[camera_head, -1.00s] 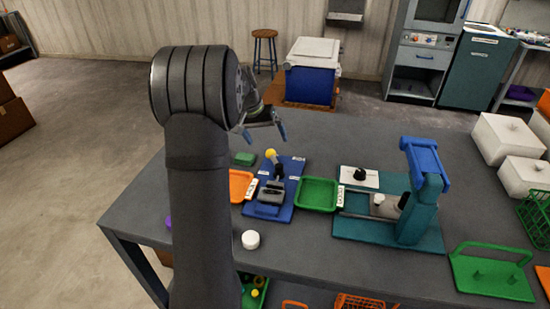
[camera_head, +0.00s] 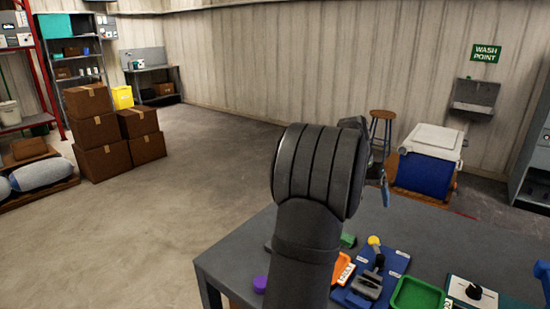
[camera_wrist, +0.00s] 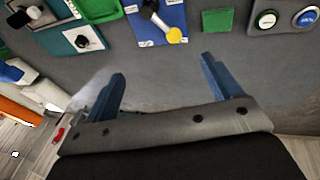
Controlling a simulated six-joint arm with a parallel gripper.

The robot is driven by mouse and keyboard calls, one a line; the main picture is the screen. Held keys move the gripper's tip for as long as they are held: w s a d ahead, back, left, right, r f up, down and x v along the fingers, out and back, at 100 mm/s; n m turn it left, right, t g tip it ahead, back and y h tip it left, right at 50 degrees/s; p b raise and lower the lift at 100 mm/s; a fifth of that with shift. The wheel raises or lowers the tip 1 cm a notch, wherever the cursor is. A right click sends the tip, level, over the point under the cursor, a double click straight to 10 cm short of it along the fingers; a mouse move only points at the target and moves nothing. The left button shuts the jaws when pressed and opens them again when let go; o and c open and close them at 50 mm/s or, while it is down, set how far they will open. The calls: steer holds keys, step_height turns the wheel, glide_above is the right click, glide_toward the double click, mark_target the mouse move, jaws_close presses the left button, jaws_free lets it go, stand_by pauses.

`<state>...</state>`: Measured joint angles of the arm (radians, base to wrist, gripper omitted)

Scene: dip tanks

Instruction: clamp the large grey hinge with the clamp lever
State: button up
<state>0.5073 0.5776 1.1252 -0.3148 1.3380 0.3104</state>
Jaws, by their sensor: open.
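The large grey hinge (camera_head: 367,284) lies at the front of a blue base plate (camera_head: 348,297) on the bench in the head view. The clamp lever with its yellow knob (camera_head: 374,241) stands behind it on the same plate. In the wrist view the yellow knob (camera_wrist: 174,35) and part of the blue plate (camera_wrist: 172,14) show at the top, just beyond my fingertips. My gripper (camera_wrist: 162,70) is open and empty, with two blue fingers spread wide, apart from the lever. In the head view my own arm hides most of the gripper. Whether the hinge is clamped is unclear.
A green tray (camera_head: 417,296) and an orange tray (camera_head: 342,268) flank the blue plate. A green block (camera_wrist: 217,22) lies near it. A white panel with a black knob (camera_head: 473,292) stands to the right. A purple object (camera_head: 260,284) sits near the bench's left edge.

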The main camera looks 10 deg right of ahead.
steer(key=shift+f, duration=0.1)
steer(key=c, duration=0.7)
steer(key=shift+n+t+h, duration=0.3)
steer(key=shift+n+h, duration=0.3)
steer(key=a+f, duration=0.1)
steer(key=w+a+f, duration=0.1)
steer(key=f, duration=0.1)
steer(key=shift+w+f, duration=0.1)
steer(key=shift+f, duration=0.1)
jaws_close()
steer(key=w+a+f+n+t+h, duration=0.1)
steer(key=w+a+f+n+t, duration=0.1)
steer(key=a+f, duration=0.2)
steer(key=shift+a+f, duration=0.2)
steer(key=shift+f, duration=0.25)
